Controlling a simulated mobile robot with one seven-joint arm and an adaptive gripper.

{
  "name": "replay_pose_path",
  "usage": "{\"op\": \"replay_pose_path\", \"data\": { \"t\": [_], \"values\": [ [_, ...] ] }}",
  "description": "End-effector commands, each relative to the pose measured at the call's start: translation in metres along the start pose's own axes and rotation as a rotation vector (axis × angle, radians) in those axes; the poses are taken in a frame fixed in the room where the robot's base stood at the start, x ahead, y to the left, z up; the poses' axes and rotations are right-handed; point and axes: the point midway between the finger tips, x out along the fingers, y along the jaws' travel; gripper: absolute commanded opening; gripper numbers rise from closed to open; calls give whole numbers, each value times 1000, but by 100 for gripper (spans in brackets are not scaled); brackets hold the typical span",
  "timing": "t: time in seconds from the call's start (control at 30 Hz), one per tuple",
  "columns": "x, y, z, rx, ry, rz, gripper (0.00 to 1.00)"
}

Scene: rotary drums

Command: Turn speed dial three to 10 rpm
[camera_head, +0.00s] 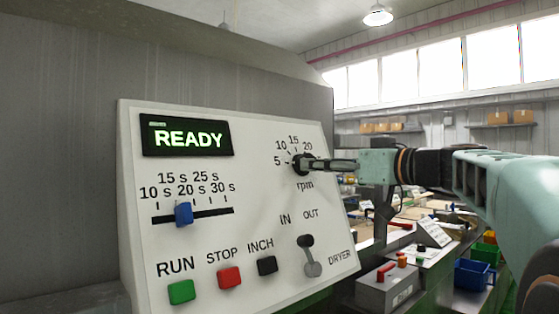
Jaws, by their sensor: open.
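The speed dial (302,165) is a black knob at the upper right of a white control panel (240,262). Marks 5, 10, 15 and 20 sit around it, with "rpm" below. Where its pointer stands is too small to tell. My gripper (318,165) reaches in from the right, with its dark fingers level with the knob and at or very near it. The jaws are open, but whether they touch the knob I cannot tell. The fingers hide the knob's right side. No number three shows on this panel.
The panel also bears a READY display (187,136), a blue time slider (183,213), green RUN (181,292), red STOP (229,277) and black INCH (267,265) buttons, and an IN/OUT dryer lever (309,256) below the dial. More panels and blue bins (472,273) stand behind at right.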

Motion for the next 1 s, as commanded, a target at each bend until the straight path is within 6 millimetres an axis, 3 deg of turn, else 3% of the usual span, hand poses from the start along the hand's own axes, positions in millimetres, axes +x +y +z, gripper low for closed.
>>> {"op": "replay_pose_path", "data": {
  "t": [0.23, 0.6, 0.9, 1.0],
  "values": [
    [30, 0, -2, 0, 1, 0, 47],
    [35, 0, 0, 0, 0, 1, 46],
    [35, 0, 0, 0, 0, 1, 13],
    [35, 0, 0, 2, 0, 2, 13]
  ]
}}
